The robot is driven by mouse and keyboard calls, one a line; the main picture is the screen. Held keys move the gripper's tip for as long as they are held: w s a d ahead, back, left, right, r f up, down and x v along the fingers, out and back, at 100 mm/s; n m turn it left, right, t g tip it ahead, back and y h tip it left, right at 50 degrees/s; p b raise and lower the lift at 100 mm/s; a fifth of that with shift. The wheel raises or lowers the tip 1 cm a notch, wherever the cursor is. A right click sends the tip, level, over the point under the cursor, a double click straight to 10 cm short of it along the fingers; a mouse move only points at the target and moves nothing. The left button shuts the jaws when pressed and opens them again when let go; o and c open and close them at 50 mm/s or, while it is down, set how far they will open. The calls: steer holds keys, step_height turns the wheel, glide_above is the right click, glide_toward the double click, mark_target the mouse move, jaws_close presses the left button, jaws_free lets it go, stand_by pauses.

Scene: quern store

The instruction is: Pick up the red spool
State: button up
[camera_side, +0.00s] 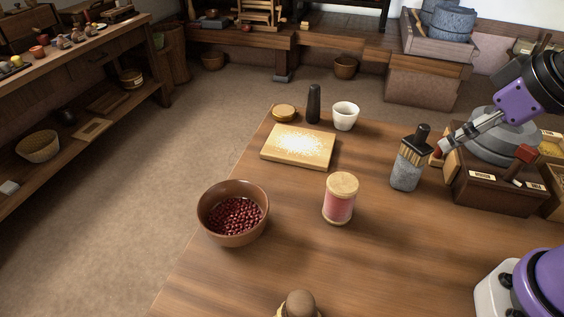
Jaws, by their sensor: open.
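The red spool (339,205) stands upright on the wooden table, with a pale wooden disc on top and pinkish-red thread around its middle. My gripper (441,150) comes in from the upper right, well to the right of the spool and farther back. It is open and apart from the spool. Its tips are small in view, close to the grey block with a bristled brush top (407,165), and I cannot tell whether they touch anything there.
A brown bowl of dark red beans (233,189) stands left of the spool. Behind are a floured board (269,157), a white cup (346,116), a dark pestle (314,103) and a wooden lid (284,113). A dark box (495,195) is at right. A round-topped object (299,305) is at front.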

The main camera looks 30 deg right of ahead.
mark_target(350, 184)
steer(key=w+a+f+n+y, duration=0.1)
steer(key=w+a+f+n, duration=0.1)
steer(key=a+f, duration=0.1)
steer(key=w+a+f+n+g+y, duration=0.1)
steer(key=w+a+f+n, duration=0.1)
steer(key=a+n, duration=0.1)
steer(key=w+a+f+n+g, duration=0.1)
steer(key=w+a+f+n, duration=0.1)
steer(key=a, duration=0.3)
steer(key=shift+w+f+n+y, duration=0.25)
steer(key=shift+f+n+y, duration=0.15)
steer(key=shift+f, duration=0.45)
steer(key=shift+w+a+x, duration=0.15)
steer(key=shift+x, duration=1.35)
steer(key=shift+w+a+x, duration=0.1)
steer(key=shift+x, duration=1.45)
steer(key=shift+r, duration=0.15)
steer(key=c, duration=1.1)
